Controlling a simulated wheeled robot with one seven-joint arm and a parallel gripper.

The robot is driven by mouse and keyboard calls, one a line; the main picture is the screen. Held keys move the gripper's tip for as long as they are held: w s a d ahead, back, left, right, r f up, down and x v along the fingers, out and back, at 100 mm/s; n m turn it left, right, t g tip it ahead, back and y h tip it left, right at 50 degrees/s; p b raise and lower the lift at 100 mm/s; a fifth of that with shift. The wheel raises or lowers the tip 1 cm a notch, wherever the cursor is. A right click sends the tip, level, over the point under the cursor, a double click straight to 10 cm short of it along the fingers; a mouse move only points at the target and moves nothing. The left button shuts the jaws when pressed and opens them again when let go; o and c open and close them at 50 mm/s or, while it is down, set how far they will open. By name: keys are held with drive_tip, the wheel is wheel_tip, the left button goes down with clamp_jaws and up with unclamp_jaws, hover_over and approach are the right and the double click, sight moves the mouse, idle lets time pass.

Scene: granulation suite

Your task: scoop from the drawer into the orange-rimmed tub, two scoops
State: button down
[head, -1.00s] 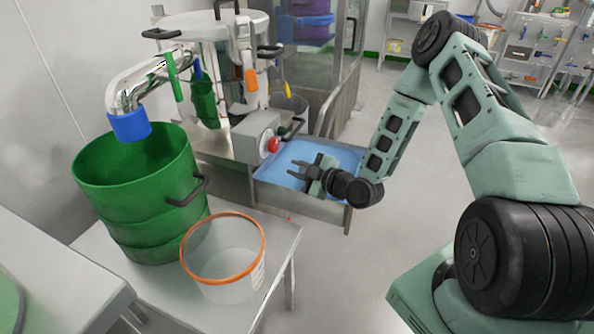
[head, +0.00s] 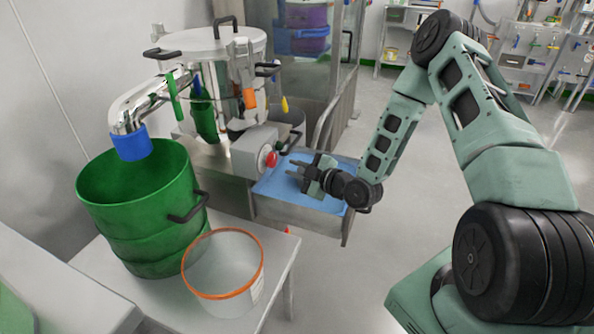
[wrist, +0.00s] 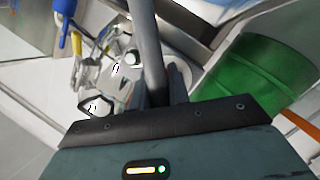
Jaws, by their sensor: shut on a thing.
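The drawer (head: 272,207) is a metal box with a blue inside, pulled out below the machine. The orange-rimmed tub (head: 222,297) is a clear, pale bucket standing upright on the table at the front; its inside looks empty. My gripper (head: 298,171) is over the drawer, toward its far side, well to the right of and beyond the tub. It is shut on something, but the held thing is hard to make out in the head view. In the wrist view a long grey bar (wrist: 147,45) runs up from the gripper. No scoop bowl shows clearly.
A large green drum (head: 140,215) stands behind the tub on the metal table (head: 275,255), under a steel pipe with a blue end (head: 132,147). The machine housing with a red knob (head: 270,159) borders the drawer. Open floor lies to the right.

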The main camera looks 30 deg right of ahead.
drive_tip(key=shift+s+a+r+n+t+b, duration=0.25)
drive_tip(key=shift+s+a+r+n, duration=0.15)
drive_tip(key=shift+r, duration=0.4)
drive_tip(key=shift+s+a+r+n+t+b, duration=0.15)
drive_tip(key=shift+s+a+r+n+t, duration=0.25)
drive_tip(key=shift+r, duration=0.45)
drive_tip(key=shift+s+a+r+n+t+b, duration=0.2)
drive_tip(key=shift+s+a+r+n, duration=0.25)
drive_tip(key=shift+r, duration=0.35)
drive_tip(key=shift+w+d, duration=0.1)
drive_tip(key=shift+w, duration=0.05)
